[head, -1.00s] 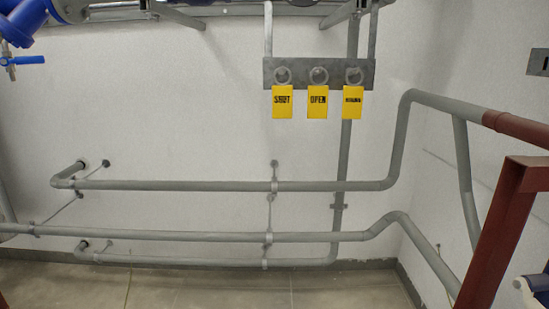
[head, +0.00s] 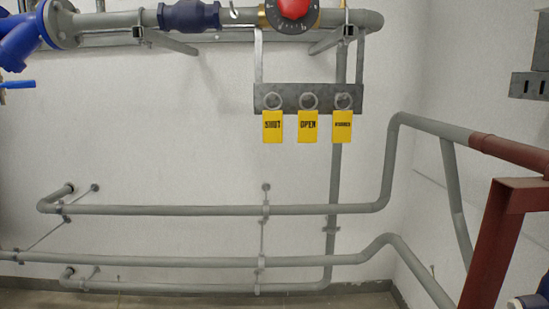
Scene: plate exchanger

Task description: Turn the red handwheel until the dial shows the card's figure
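The red handwheel (head: 294,8) is at the top edge of the head view, on the upper grey pipe; its top is cut off by the frame. A dark dial (head: 291,24) with pale markings sits around and below it; its figures are too small to read. Three yellow tags hang from a grey bracket below: one reads SHUT (head: 273,127), one OPEN (head: 308,127), and the right one (head: 342,127) has lettering too small to read. No card with a figure can be made out. Neither of my grippers is in view.
A blue valve body (head: 190,16) sits on the upper pipe (head: 115,20), left of the dial. A larger blue fitting (head: 22,42) is at the far left. Grey pipes (head: 200,210) run along the lower wall. A dark red frame (head: 497,235) stands at the right.

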